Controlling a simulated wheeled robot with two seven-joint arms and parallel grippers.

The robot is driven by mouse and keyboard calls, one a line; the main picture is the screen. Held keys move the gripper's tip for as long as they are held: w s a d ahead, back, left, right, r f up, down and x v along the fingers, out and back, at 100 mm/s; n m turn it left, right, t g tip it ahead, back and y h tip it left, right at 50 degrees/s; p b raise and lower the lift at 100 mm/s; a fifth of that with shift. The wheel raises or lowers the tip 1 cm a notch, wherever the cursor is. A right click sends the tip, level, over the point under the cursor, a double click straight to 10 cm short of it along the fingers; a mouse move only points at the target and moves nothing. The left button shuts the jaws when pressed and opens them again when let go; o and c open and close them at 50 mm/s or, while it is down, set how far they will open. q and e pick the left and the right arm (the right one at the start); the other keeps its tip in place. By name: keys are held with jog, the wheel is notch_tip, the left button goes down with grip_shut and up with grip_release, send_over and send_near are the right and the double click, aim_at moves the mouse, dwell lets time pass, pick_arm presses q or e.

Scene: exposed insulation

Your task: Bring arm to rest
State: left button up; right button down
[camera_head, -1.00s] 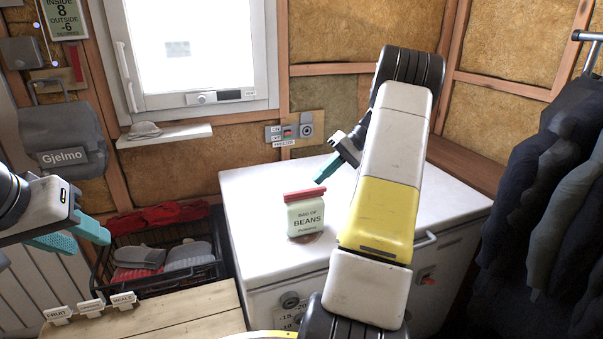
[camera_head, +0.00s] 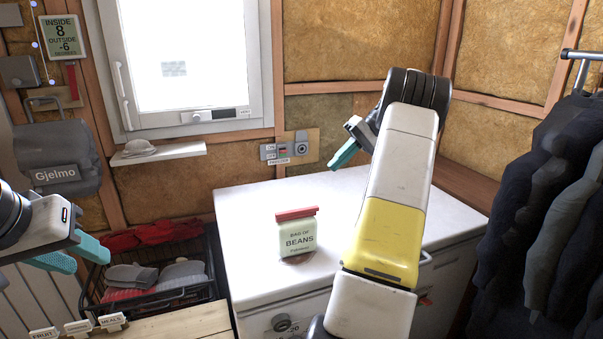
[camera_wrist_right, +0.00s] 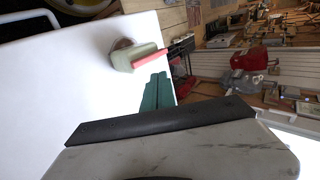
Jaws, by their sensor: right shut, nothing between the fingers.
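My right arm reaches up and over the white chest freezer. My right gripper (camera_head: 344,155) is shut and empty, above the freezer top, up and to the right of the bean jar. Its teal fingers (camera_wrist_right: 158,92) lie together in the right wrist view. The jar labelled beans (camera_head: 297,236), pale green with a red lid, stands upright on the freezer, apart from the gripper. The jar also shows in the right wrist view (camera_wrist_right: 133,57). My left gripper (camera_head: 88,258) is at the left edge, its teal fingers apart with nothing visible between them.
The white freezer (camera_head: 245,210) stands below the window (camera_head: 185,60). A black wire basket (camera_head: 150,305) with gloves and red cloth is to its left. A wooden table (camera_head: 185,325) is at the front. Dark coats (camera_head: 540,200) hang at the right.

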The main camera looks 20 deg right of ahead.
jog(key=s+a+r+h, duration=0.2)
jog(key=s+a+r, duration=0.15)
jog(key=a, duration=0.45)
jog(key=s+a+r+h, duration=0.3)
jog(key=a+r, duration=0.1)
jog(key=a, duration=0.4)
jog(key=s+a+f+t+h, duration=0.1)
jog(key=s+a+f+t, duration=0.1)
jog(key=s+a, duration=0.3)
jog(key=s+a+f+n+t+h, duration=0.1)
jog(key=s+a+f+t, duration=0.1)
jog(key=s+a, duration=0.4)
jog(key=s+t, duration=0.1)
jog(key=s, duration=0.4)
jog(key=shift+s+a+n, duration=0.25)
jog(key=shift+s+n, duration=0.05)
jog(key=shift+s, duration=0.05)
